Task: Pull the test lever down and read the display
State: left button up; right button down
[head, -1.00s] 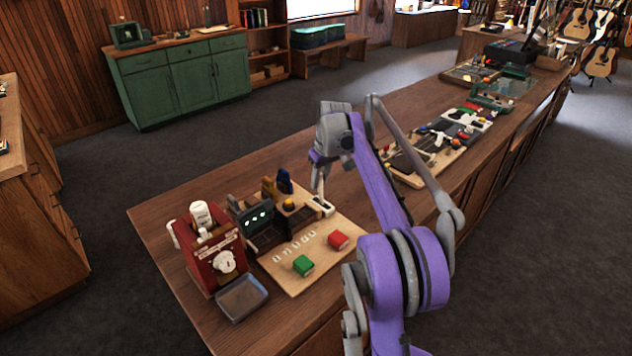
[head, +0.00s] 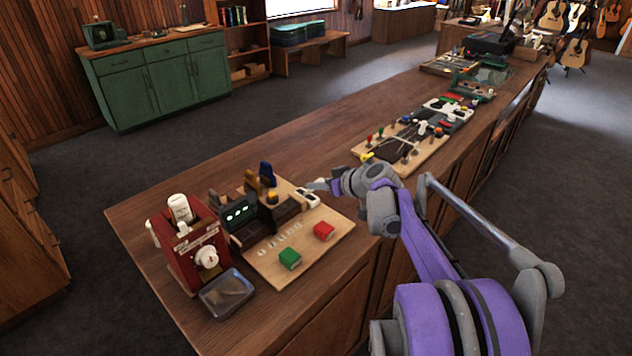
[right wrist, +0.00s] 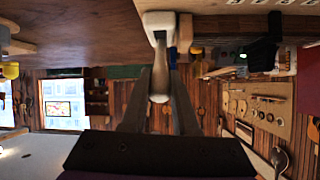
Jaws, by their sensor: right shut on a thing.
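The test board (head: 335,232) lies on the wooden counter, with a small dark display (head: 238,214) at its left showing green marks too small to read. The test lever (head: 309,197) is at the board's far right edge, with a white end piece. My right gripper (head: 318,186) reaches it from the right, low over the counter. In the right wrist view the gripper (right wrist: 160,80) is shut on the lever's pale handle (right wrist: 159,60), which lies between the two fingers. The lever's exact angle is hard to tell. My left gripper is not in view.
A green block (head: 290,259) and a red block (head: 324,231) sit on the board. A red machine (head: 190,248) and a grey tray (head: 227,293) stand to its left. Another board (head: 408,145) with tools lies farther along the counter. The counter between the boards is mostly clear.

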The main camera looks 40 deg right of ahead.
jog(key=shift+s+f+t, duration=0.15)
jog(key=shift+s+t, duration=0.05)
jog(key=shift+t, duration=0.2)
jog(key=c, duration=0.7)
grip_release()
jog(key=shift+s, duration=0.1)
jog(key=v, duration=1)
jog(key=shift+s+r, duration=0.25)
